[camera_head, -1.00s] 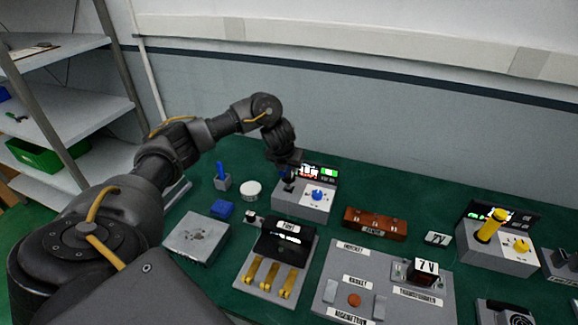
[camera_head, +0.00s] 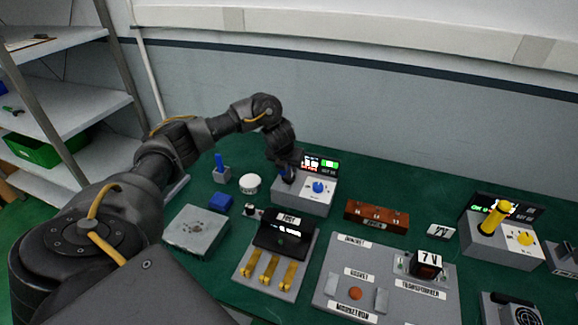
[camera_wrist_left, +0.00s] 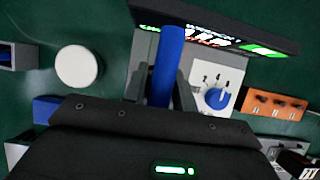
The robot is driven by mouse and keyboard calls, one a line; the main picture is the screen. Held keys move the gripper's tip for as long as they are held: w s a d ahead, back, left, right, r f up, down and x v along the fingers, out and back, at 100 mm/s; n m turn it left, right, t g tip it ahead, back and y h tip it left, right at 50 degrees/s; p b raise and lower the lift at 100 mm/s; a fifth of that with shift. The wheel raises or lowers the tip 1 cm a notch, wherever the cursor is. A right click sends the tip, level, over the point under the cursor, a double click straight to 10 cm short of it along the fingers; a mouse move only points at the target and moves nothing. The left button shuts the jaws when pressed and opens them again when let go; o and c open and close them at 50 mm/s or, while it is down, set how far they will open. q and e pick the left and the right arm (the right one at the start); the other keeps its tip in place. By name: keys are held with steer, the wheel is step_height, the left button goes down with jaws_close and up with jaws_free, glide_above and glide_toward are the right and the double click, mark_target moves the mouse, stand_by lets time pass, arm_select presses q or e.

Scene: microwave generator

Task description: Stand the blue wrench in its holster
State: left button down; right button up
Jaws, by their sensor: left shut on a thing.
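My left gripper (camera_head: 286,168) is low over the grey blue-knob station (camera_head: 302,200). In the left wrist view its fingers (camera_wrist_left: 163,92) are shut around a blue round handle, which I take for the blue wrench (camera_wrist_left: 170,55). The handle runs up between the fingers in front of the station's grey face. My right gripper is not in view.
A display (camera_head: 320,164) stands close behind the gripper. Left of it are a white round cap (camera_head: 250,183), a blue block (camera_head: 221,202) and a small grey block (camera_head: 221,174) with an upright blue rod (camera_head: 219,160). A yellow handle (camera_head: 495,217) stands on the right station.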

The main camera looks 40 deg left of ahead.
arm_select(q)
steer(key=shift+f, duration=0.15)
steer(key=shift+f+b, duration=0.4)
steer(key=shift+f, duration=0.15)
stand_by(0.8)
steer(key=c, duration=1)
jaws_free()
steer(key=shift+c, duration=0.2)
steer(key=shift+s+r, duration=0.15)
steer(key=shift+r, duration=0.25)
steer(key=p+v, duration=0.4)
steer(key=v, duration=0.6)
steer(key=shift+d, duration=0.1)
